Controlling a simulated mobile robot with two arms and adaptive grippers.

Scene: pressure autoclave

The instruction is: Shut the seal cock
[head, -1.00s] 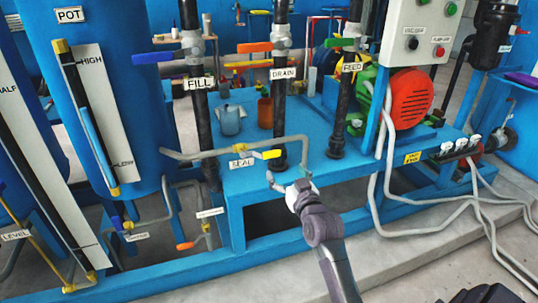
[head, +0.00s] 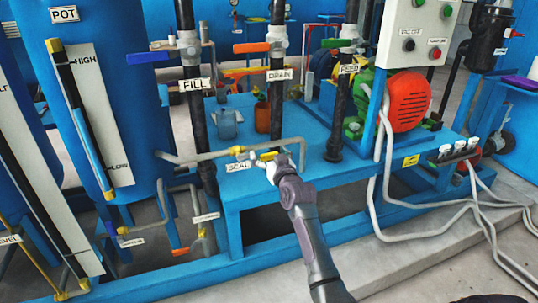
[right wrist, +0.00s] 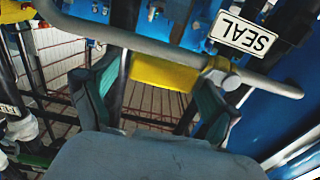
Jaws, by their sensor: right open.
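The seal cock has a yellow lever (head: 268,156) on a thin grey pipe, just right of the white SEAL label (head: 238,167). The lever lies roughly along the pipe. In the right wrist view the yellow lever (right wrist: 165,74) shows between the spread fingers of my right gripper (right wrist: 152,88), with the cock's body near the right finger and the SEAL label upside down. My right gripper (head: 271,166) is open at the lever in the head view and partly covers it. I cannot tell whether a finger touches the lever. My left gripper is not in view.
Upright black pipes labelled FILL (head: 196,120), DRAIN (head: 277,105) and FEED stand behind the cock. A blue beaker (head: 227,124) and an orange container (head: 262,115) stand on the blue bench. Floor in front is open.

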